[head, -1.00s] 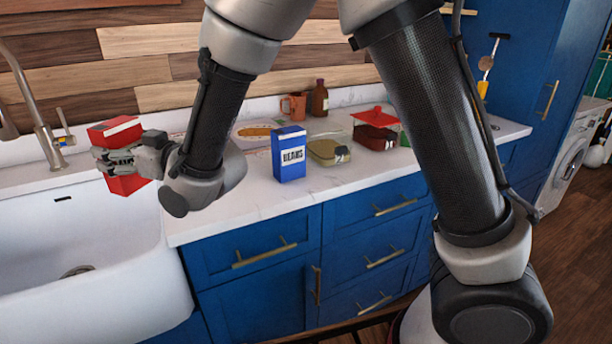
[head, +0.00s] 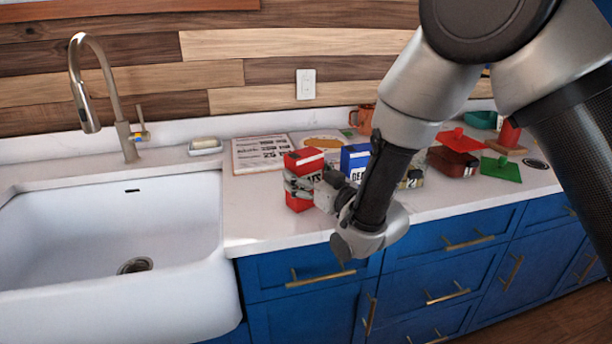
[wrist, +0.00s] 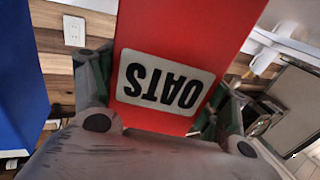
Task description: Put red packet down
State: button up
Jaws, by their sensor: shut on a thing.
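The red packet (head: 300,165), a box labelled OATS, is in my gripper (head: 302,187), upright over or on the counter just right of the sink. I cannot tell whether its base touches the counter. In the wrist view the red packet (wrist: 170,60) fills the middle, its label upside down, with a finger of my gripper (wrist: 160,95) on each side. The blue box (head: 355,160) stands just right of the red packet, partly hidden by my gripper; its blue side also shows at the left of the wrist view (wrist: 20,90).
The white sink (head: 110,230) with its tap (head: 100,85) is at the left. A printed board (head: 262,153) lies behind the packet. A red container (head: 455,160), a green lid (head: 502,169) and an orange mug (head: 362,120) are to the right. Counter (head: 258,215) left of the packet is clear.

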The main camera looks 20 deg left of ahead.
aim_at(310, 178)
jog(key=shift+f, duration=0.1)
jog(key=o, duration=1.1)
jog(key=shift+a, duration=0.1)
jog(key=v, duration=0.7)
jog(key=shift+s+d+r, duration=0.2)
jog(key=shift+d, duration=0.1)
